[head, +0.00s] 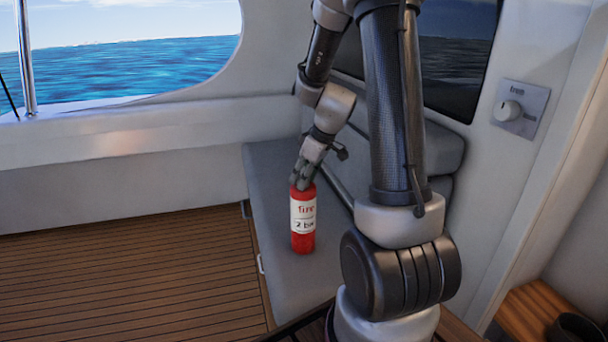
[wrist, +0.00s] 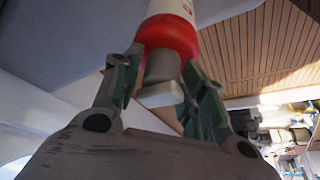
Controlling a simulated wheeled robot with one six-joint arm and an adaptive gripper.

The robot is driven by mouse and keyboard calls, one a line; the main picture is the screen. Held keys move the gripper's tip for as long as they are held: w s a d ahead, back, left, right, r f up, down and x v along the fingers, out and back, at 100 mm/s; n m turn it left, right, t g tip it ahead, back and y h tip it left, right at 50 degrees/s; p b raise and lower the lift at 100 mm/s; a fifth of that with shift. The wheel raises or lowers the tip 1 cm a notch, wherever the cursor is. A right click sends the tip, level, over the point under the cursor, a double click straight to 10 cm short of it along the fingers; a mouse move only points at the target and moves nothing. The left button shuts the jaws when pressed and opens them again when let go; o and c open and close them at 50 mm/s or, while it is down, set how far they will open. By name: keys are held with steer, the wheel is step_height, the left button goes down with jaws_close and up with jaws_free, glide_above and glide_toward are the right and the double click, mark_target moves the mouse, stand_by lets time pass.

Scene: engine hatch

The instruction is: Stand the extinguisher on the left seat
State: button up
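The red extinguisher (head: 303,222) with a white label is upright at the grey seat (head: 283,282) in the head view. I cannot tell whether its base rests on the seat or hangs just above it. My gripper (head: 302,183) comes down on its top from above. In the wrist view the fingers (wrist: 163,62) lie on both sides of the extinguisher's red shoulder (wrist: 168,32) and appear to touch it. Its grey neck and pale cap sit between them. The far end of the extinguisher is out of that view.
A backrest (head: 436,150) runs along the seat's right side. The plank floor (head: 130,275) lies clear to the left. A panel with a round knob (head: 510,111) is on the right wall. Dark round items (head: 575,330) sit at the lower right.

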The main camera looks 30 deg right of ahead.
steer(key=shift+o, duration=0.9)
steer(key=shift+r, duration=0.15)
steer(key=v, duration=1.2)
steer(key=s+a+r+m, duration=0.2)
steer(key=s, duration=0.4)
steer(key=s+a+r+m+h, duration=0.1)
steer(key=s+a+m, duration=0.1)
steer(key=s, duration=0.5)
steer(key=s+a+r+m+h, duration=0.1)
steer(key=s+a+r, duration=0.1)
steer(key=s, duration=0.4)
steer(key=shift+s+a+r+m, duration=0.35)
steer(key=shift+a+m, duration=0.05)
steer(key=shift+a, duration=0.35)
